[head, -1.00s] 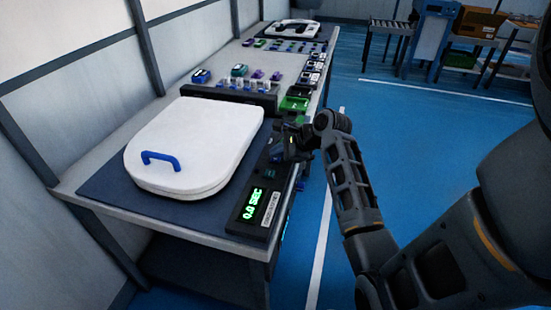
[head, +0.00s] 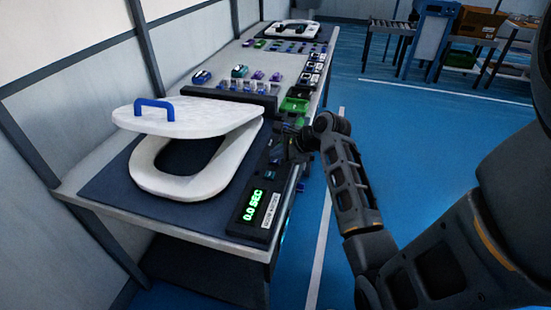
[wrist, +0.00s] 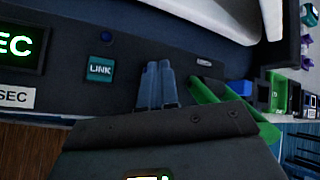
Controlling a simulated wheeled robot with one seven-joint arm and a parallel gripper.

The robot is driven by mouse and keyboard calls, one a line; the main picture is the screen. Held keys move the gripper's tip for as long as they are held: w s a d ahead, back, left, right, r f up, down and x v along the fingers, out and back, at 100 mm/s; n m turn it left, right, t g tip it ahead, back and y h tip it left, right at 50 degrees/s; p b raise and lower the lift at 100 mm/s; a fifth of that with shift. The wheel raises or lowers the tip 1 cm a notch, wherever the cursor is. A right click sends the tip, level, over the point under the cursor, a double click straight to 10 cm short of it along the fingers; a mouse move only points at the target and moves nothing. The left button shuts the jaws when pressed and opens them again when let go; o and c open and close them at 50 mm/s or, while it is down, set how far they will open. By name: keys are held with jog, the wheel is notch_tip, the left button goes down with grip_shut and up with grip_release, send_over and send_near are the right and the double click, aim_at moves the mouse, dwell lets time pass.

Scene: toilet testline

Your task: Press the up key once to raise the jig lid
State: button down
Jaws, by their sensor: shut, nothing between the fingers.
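The white jig lid (head: 190,121) with its blue handle (head: 154,109) is tilted up, its handle end raised above the white seat ring (head: 160,186). The dark control box (head: 246,211) lies along the right edge of the table, with a green display (head: 254,204) reading 0.0 SEC. No up key can be made out; the fingers hide part of the panel.
Another white seat (head: 293,29) is at the table's far end.

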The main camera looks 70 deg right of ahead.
aim_at(278, 161)
jog(key=shift+r+p, duration=0.55)
jog(key=shift+r, duration=0.1)
notch_tip(278, 161, up, 2)
jog(key=shift+r+p, duration=0.1)
jog(key=shift+p, duration=0.65)
jog(key=shift+r, duration=1.3)
